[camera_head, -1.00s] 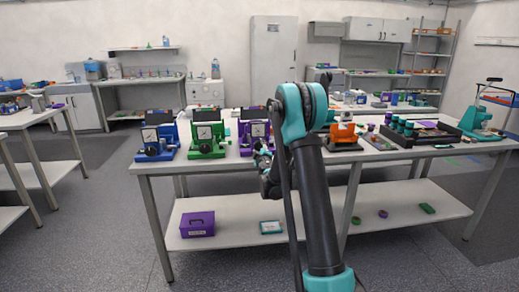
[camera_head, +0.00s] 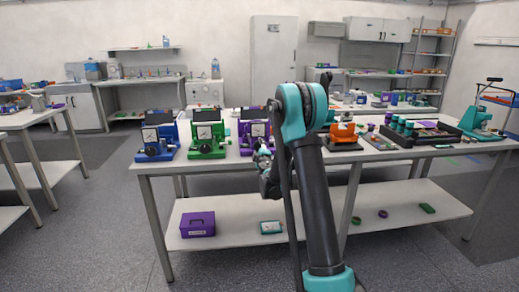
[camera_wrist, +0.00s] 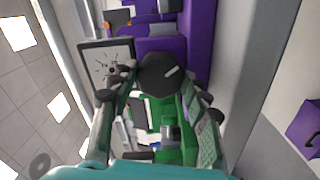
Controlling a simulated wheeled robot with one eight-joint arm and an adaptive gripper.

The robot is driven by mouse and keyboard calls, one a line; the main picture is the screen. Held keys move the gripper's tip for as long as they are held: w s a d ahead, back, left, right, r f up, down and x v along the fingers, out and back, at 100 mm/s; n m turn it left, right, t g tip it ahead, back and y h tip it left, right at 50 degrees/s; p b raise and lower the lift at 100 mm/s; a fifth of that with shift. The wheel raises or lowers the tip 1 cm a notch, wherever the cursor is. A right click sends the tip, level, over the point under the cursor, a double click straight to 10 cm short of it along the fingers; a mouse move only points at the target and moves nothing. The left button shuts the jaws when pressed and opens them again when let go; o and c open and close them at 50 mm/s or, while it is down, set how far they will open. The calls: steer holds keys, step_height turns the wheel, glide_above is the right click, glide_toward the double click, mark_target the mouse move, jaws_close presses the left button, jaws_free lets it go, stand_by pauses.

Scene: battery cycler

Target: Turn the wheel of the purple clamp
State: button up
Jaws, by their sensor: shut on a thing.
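The purple clamp (camera_wrist: 194,40) fills the upper part of the wrist view, with a dial face (camera_wrist: 108,66) at its left. Its black round wheel (camera_wrist: 161,74), with a light mark on its front, sits between the two fingers of my gripper (camera_wrist: 157,88). My gripper is shut on the wheel, with one finger on each side. In the head view the purple clamp (camera_head: 246,145) stands on the workbench, partly hidden behind my arm. My gripper (camera_head: 262,152) is at its front there, small and hard to make out.
A green clamp (camera_head: 206,139) and a blue clamp (camera_head: 157,140) stand to the left on the workbench (camera_head: 215,168). An orange device (camera_head: 343,134) stands to the right, beyond my arm. A purple box (camera_head: 197,224) lies on the lower shelf.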

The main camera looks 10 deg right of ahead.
steer(key=o, duration=1.2)
steer(key=shift+c, duration=0.2)
steer(key=s, duration=1.2)
